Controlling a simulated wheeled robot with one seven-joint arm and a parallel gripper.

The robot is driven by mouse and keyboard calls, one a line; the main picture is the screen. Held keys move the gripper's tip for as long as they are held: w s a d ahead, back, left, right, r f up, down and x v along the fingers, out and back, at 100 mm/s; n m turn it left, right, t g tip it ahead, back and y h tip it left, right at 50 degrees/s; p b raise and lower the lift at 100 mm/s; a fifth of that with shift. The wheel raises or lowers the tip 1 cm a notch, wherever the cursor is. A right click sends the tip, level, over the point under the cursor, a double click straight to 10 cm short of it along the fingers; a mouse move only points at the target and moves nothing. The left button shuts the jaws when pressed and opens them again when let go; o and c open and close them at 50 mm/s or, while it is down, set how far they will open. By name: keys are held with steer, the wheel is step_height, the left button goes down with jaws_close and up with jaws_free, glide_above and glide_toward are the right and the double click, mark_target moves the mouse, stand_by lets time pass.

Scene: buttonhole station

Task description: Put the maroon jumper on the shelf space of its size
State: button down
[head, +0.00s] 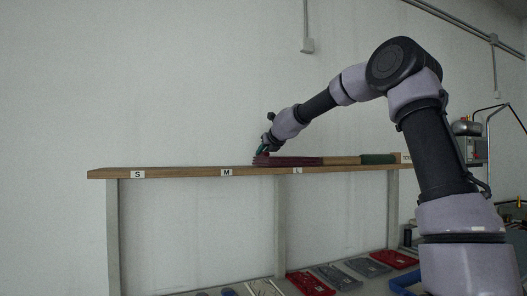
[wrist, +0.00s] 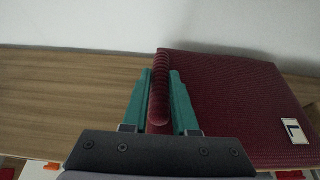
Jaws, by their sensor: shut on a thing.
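The maroon jumper (head: 292,161) lies folded flat on the wooden shelf (head: 190,171), above the L label (head: 297,171) on the front edge. In the wrist view the maroon jumper (wrist: 225,100) bears a white tag (wrist: 294,131) with what looks like an L. My gripper (head: 262,151) is at the jumper's left end. In the wrist view my gripper's teal fingers (wrist: 159,95) are shut on the jumper's ribbed left edge, one finger on each side. The jumper's underside is hidden.
A tan folded item (head: 341,160) and a green one (head: 378,158) lie to the right of the jumper on the shelf. The shelf above the S label (head: 137,174) and M label (head: 227,172) is bare. A wall stands behind.

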steer(key=c, duration=0.6)
jaws_free()
steer(key=shift+s, duration=0.1)
steer(key=v, duration=1)
steer(key=shift+s+r, duration=0.2)
steer(key=shift+s, duration=0.05)
